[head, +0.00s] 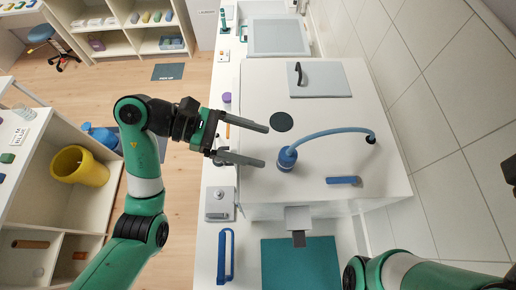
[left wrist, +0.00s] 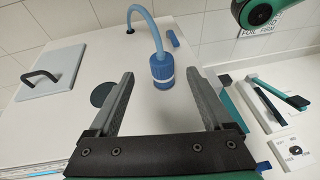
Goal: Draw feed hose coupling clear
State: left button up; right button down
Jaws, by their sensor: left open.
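The blue feed hose (head: 335,134) arches from a dark port at the right of the white top to its blue ribbed coupling (head: 286,159). The coupling stands upright on the white top. My left gripper (head: 267,146) is open, its two fingers pointing right toward the coupling and short of it. In the left wrist view the coupling (left wrist: 162,71) shows beyond the fingertips (left wrist: 158,76), roughly midway between them, with nothing held. My right arm shows at the lower right of the head view, but its gripper cannot be made out.
A dark round disc (head: 281,122) lies behind the coupling, and a blue bar (head: 343,181) lies to its right. A grey panel with a black handle (head: 299,74) is at the back. A teal mat (head: 300,264) lies in front. White tiled wall bounds the right.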

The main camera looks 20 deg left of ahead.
aim_at(296, 166)
pick_arm(q)
jog(key=shift+s+a+f+y, duration=0.2)
jog(key=shift+a+f+y, duration=0.1)
jog(key=shift+f, duration=0.25)
jog(key=shift+w+d+f, duration=0.15)
jog(key=shift+d, duration=0.45)
jog(key=p+x, duration=0.2)
jog(key=x, duration=0.8)
jog(key=shift+d, duration=0.2)
grip_shut()
jog(key=shift+r+p, duration=1.3)
jog(key=shift+r, duration=0.45)
jog(key=shift+r, duration=0.1)
